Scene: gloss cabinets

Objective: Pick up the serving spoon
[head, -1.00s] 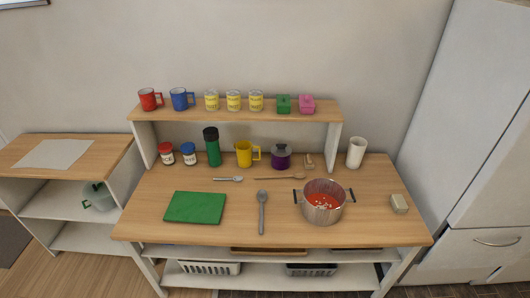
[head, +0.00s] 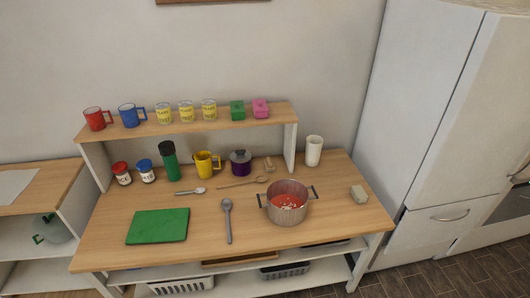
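Several spoon-like utensils lie on the wooden counter in the head view. A large grey spoon (head: 227,219) lies lengthwise between the green cutting board and the pot, its bowl end toward the back. A wooden spoon (head: 243,182) lies behind it, near the purple jar. A smaller pale utensil (head: 190,191) lies to the left of that; its exact kind is too small to tell. I cannot tell for sure which is the serving spoon; the large grey one looks most like it. Neither of my grippers is in view.
A pot (head: 288,208) with red contents stands right of the grey spoon. A green cutting board (head: 158,226) lies to its left. A raised shelf (head: 190,126) with mugs and cans spans the back. A white fridge (head: 440,120) stands at the right. The counter front is clear.

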